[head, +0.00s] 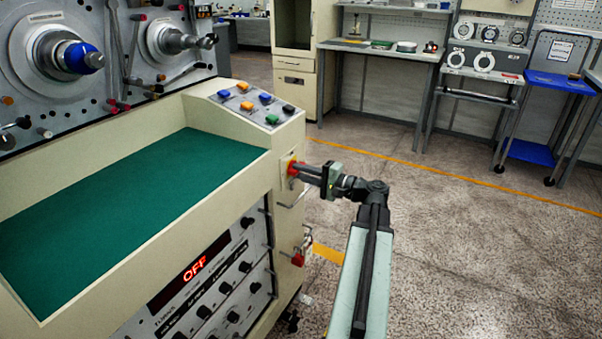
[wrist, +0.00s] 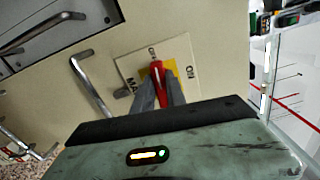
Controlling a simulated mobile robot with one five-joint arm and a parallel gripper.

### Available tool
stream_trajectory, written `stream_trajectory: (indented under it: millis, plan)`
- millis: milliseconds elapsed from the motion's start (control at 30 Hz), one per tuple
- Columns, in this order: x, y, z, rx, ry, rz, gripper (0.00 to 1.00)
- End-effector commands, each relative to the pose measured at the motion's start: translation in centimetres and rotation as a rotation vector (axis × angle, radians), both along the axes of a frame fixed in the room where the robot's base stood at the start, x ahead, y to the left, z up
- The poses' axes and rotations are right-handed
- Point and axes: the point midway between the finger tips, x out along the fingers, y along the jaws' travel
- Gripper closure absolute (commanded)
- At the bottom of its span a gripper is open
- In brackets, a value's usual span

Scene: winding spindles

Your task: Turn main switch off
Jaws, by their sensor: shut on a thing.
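The main switch (head: 290,167) is a red handle on a yellow plate, on the narrow end face of the cream machine cabinet. In the wrist view the red handle (wrist: 157,73) stands between my two grey fingers. A pale label plate (wrist: 127,66) around it reads "ON" at the right, with partly hidden lettering at the top and left. The handle points toward the top lettering, away from "ON". My gripper (head: 298,168) is shut on the red handle, and it also shows in the wrist view (wrist: 159,88). The red display (head: 195,268) on the cabinet front reads "OFF".
Metal bar handles (wrist: 92,88) stick out beside the switch. A red padlock-like part (head: 297,259) hangs lower on the cabinet. Coloured buttons (head: 247,105) sit on the panel above. The floor (head: 450,240) to the right is open; benches and a blue cart (head: 558,82) stand behind.

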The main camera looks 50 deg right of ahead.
Motion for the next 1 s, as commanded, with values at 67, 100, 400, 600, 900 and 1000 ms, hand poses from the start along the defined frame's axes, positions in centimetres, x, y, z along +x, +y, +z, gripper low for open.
stream_trajectory:
  millis: [67,100,400,600,900,1000]
  plan:
    - [-0.06,0.05,-0.18,-0.033,-0.005,0.001,1.00]
    - [-0.07,0.06,-0.19,-0.049,-0.008,0.001,1.00]
    - [-0.06,0.08,-0.26,-0.110,-0.023,0.002,1.00]
    - [-0.06,0.11,-0.28,-0.115,-0.023,0.002,1.00]
    - [-0.04,0.12,-0.27,-0.114,-0.024,0.003,0.62]
    - [-0.02,0.10,-0.24,-0.113,-0.025,0.002,0.62]
